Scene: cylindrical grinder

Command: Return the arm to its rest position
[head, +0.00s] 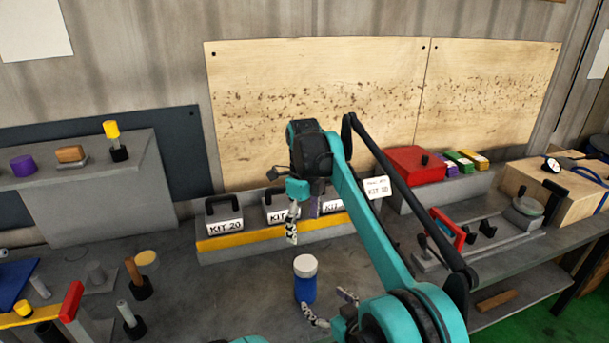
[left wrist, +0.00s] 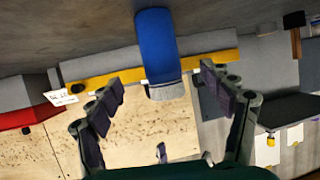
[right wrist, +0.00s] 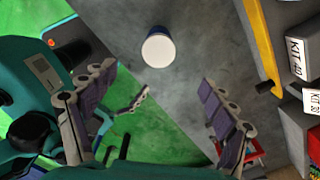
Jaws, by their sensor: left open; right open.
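A blue bottle with a white cap (head: 305,281) stands upright on the grey bench. My left gripper (head: 328,307) is open and low beside the bottle, on its near side. In the left wrist view the blue bottle (left wrist: 158,45) shows upside down ahead of the open fingers, with nothing held; I cannot tell how wide the gap is. My right gripper (head: 292,222) is open above the bench, behind and above the bottle, pointing down. In the right wrist view the bottle's white cap (right wrist: 158,50) shows from above, beyond the open, empty fingers.
Kit boxes, one marked KIT 20 (head: 224,216), stand along a yellow-edged shelf (head: 250,238) behind the bottle. Handled tools, including a red one (head: 72,301), stand at left. A red box (head: 415,165) and a clamp fixture (head: 440,252) are at right. My right arm crosses the bench.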

